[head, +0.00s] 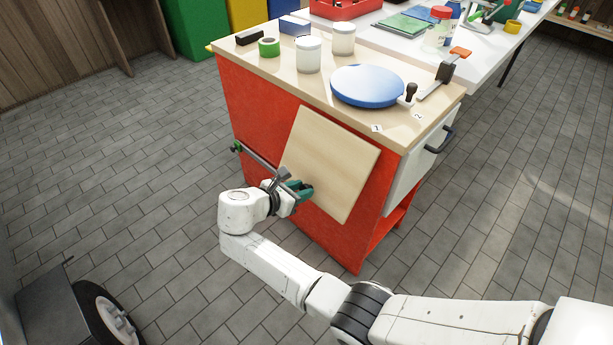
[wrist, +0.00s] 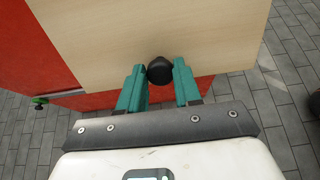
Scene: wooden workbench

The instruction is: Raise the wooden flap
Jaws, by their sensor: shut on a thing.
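The wooden flap (head: 330,160) is a pale board on the red front of the workbench. Its upper edge lies just under the bench top, and its lower edge appears to stand out from the red panel. In the wrist view, the flap (wrist: 170,25) fills the upper middle. A black round knob (wrist: 160,69) sits at its lower edge. My gripper (head: 300,189) is at the flap's lower left in the head view, where the knob is hidden. In the wrist view, my gripper's green fingers (wrist: 159,86) are closed on both sides of the knob.
A grey bar (head: 258,160) with a green end lies along the red front, left of the flap. The bench top (head: 300,85) holds a blue disc (head: 367,86), white jars (head: 308,54) and a green roll (head: 269,47). A white drawer (head: 415,175) with a dark handle is right.

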